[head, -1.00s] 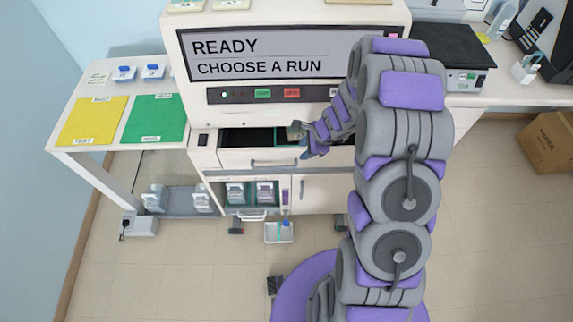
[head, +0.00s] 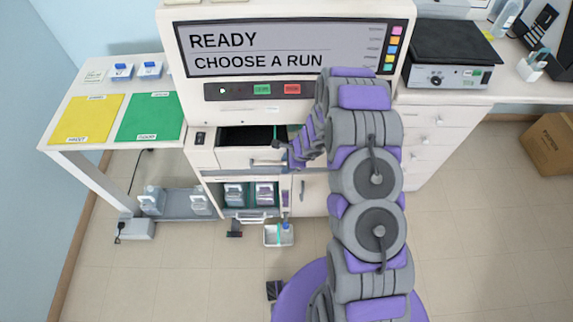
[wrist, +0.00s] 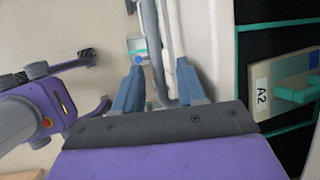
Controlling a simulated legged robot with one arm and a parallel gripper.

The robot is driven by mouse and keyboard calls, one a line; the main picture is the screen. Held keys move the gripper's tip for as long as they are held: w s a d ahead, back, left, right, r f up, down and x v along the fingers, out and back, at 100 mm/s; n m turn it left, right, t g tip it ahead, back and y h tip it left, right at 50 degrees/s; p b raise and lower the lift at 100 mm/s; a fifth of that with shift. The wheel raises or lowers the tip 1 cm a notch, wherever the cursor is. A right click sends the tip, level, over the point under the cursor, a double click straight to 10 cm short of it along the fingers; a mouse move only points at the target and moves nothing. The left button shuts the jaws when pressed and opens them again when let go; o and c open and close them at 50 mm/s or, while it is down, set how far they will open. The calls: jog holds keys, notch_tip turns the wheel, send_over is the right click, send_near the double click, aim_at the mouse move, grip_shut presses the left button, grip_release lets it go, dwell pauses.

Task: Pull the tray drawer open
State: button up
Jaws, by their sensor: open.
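The tray drawer's white front (head: 235,156) is below the instrument's display in the head view, with a dark opening (head: 245,136) above it. Its grey handle (head: 262,162) runs along the front, its right part hidden by my gripper (head: 286,150). In the wrist view my gripper (wrist: 160,66) is open, with one blue-grey finger on each side of a grey bar (wrist: 158,45) that looks like the handle. I cannot tell whether the fingers touch it. Right of the white drawer front (wrist: 202,35) lies a dark interior with teal edges and a part labelled A2 (wrist: 262,92).
Below the drawer, an open shelf holds bottles (head: 236,195). A small white tray (head: 278,236) lies on the floor in front. A side table (head: 70,135) with yellow and green mats stands left. A cardboard box (head: 552,142) is far right. Floor in front is mostly clear.

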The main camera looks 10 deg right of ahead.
jog(key=shift+c, duration=0.4)
grip_shut()
dwell(0.4)
